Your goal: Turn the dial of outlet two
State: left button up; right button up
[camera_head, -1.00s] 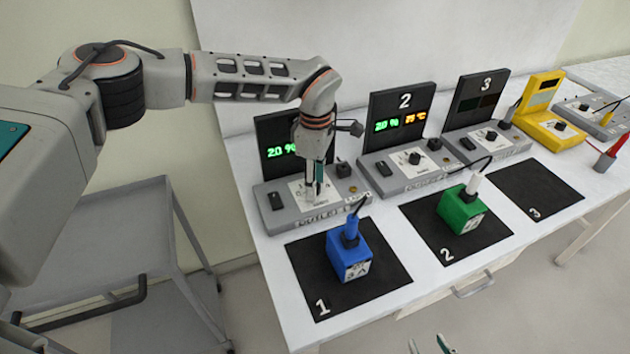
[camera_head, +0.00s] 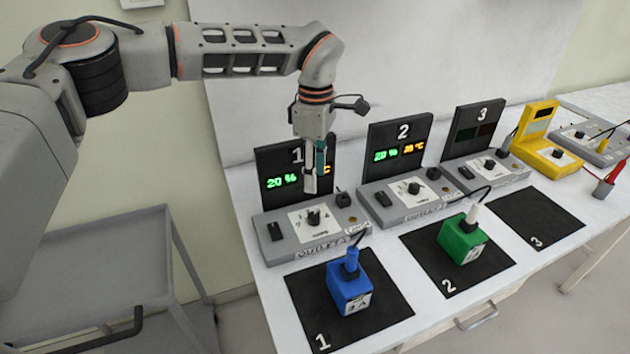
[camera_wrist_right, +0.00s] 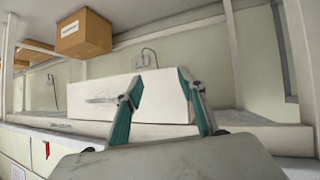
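Outlet two (camera_head: 385,212) is a grey unit with a black display panel (camera_head: 400,136) marked 2, lit with green "20 %" and an orange temperature. Its black dial (camera_head: 414,188) sits on a white scale plate. My left gripper (camera_head: 314,190) points down above outlet one (camera_head: 290,244), in front of that unit's display and left of outlet two. It is apart from outlet one's dial (camera_head: 314,217). Its fingers look close together, but any gap between them is unclear. My right gripper (camera_wrist_right: 157,75) is open and empty in the right wrist view, away from the outlets.
A blue box (camera_head: 350,295) stands on mat 1 (camera_head: 385,312), and a green box (camera_head: 461,246) with a white plug and cable stands on mat 2 (camera_head: 425,262). Mat 3 (camera_head: 537,218) is empty. Outlet three (camera_head: 500,175) and a yellow device (camera_head: 540,153) stand farther right.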

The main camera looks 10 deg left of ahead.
aim_at(413, 188)
jog(key=k, duration=1)
